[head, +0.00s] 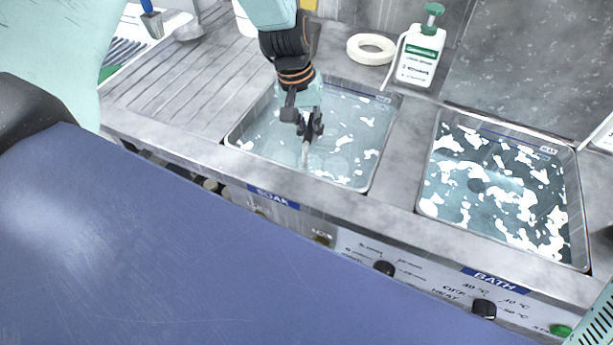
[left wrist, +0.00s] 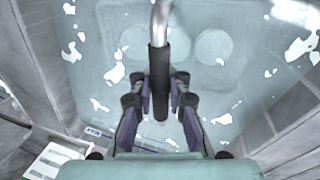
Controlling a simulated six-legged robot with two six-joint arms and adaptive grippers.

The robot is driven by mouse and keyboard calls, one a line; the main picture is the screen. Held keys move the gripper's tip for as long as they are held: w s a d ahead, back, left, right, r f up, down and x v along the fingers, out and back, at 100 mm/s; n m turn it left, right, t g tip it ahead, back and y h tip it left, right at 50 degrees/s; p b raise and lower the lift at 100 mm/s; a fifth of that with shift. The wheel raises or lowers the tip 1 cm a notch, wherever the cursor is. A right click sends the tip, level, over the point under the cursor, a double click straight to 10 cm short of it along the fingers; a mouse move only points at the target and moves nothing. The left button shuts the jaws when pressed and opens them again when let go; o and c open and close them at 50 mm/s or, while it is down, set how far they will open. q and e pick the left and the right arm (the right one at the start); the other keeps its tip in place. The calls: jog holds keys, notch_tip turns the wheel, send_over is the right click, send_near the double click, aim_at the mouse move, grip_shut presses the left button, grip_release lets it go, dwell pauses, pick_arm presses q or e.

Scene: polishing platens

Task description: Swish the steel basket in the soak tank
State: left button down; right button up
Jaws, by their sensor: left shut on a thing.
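The soak tank (head: 374,172), marked SOAK on its front, holds pale blue water with white foam patches. My left gripper (head: 312,124) is over the tank and shut on the upright handle of the steel basket (head: 305,155). In the left wrist view, my left gripper (left wrist: 160,110) closes around the handle's dark grip, and the steel basket's bent bare rod (left wrist: 161,18) runs on from it. Pale round shapes show dimly under the water near the rod. The basket's body cannot be made out clearly. My right gripper is out of view.
The bath tank (head: 578,215) with foamy water stands to the right. A white pump bottle (head: 420,55) and a white ring (head: 356,42) stand behind the tanks. A ribbed drainboard (head: 165,88) lies left. Control knobs (head: 384,268) line the front panel.

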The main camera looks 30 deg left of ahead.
pick_arm(q)
jog(key=shift+r+p, duration=0.6)
jog(key=shift+r, duration=0.25)
jog(key=shift+f+b, duration=0.8)
jog(key=shift+f, duration=0.4)
jog(key=shift+r+p, duration=1.15)
jog(key=shift+r, duration=0.05)
jog(key=shift+f+b, duration=0.8)
jog(key=shift+f, duration=0.4)
jog(key=shift+r, duration=0.1)
